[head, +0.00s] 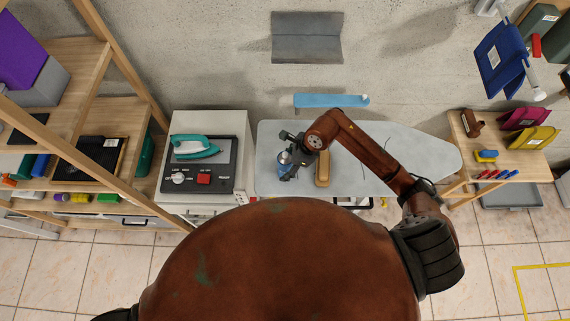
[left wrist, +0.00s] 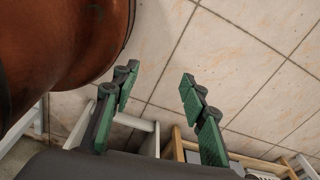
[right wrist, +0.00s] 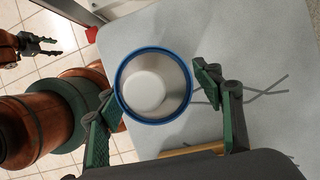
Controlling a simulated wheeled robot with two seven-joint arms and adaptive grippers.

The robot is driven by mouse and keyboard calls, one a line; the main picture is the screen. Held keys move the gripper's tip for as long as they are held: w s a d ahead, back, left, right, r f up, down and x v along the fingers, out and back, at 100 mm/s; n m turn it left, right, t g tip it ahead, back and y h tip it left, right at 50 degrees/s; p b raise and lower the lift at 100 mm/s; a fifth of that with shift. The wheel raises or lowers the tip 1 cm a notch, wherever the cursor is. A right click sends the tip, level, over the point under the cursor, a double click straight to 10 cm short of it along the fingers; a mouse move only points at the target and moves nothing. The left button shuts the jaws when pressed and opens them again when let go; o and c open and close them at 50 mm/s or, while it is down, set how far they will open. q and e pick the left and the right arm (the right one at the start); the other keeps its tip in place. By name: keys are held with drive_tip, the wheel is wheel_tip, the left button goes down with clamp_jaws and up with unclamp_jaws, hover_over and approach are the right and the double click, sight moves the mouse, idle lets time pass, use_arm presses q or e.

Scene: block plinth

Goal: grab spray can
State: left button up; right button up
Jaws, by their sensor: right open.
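The spray can (head: 286,169) stands on the grey ironing-board-like surface, partly covered by my right gripper (head: 289,150) in the head view. In the right wrist view the can (right wrist: 150,92) shows end-on, with a blue rim and a white round middle. It lies between the spread fingers of my right gripper (right wrist: 158,92). The left finger overlaps its edge in the picture; a gap shows at the right finger. I cannot tell contact. My left gripper (left wrist: 159,82) is open and empty over the tiled floor, hidden in the head view.
A tan bar-shaped object (head: 322,169) lies right beside the can on the grey board (head: 425,150). A white cabinet with a teal iron (head: 195,146) stands to the left. Wooden shelves (head: 110,70) are further left, and a small wooden table (head: 530,172) is at the right.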

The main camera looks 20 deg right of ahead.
drive_tip(key=shift+w+a+f, duration=0.1)
drive_tip(key=shift+a+f, duration=0.1)
drive_tip(key=shift+f, duration=0.35)
drive_tip(key=shift+c, duration=0.6)
drive_tip(key=c, duration=1.4)
drive_tip(key=shift+r, duration=0.1)
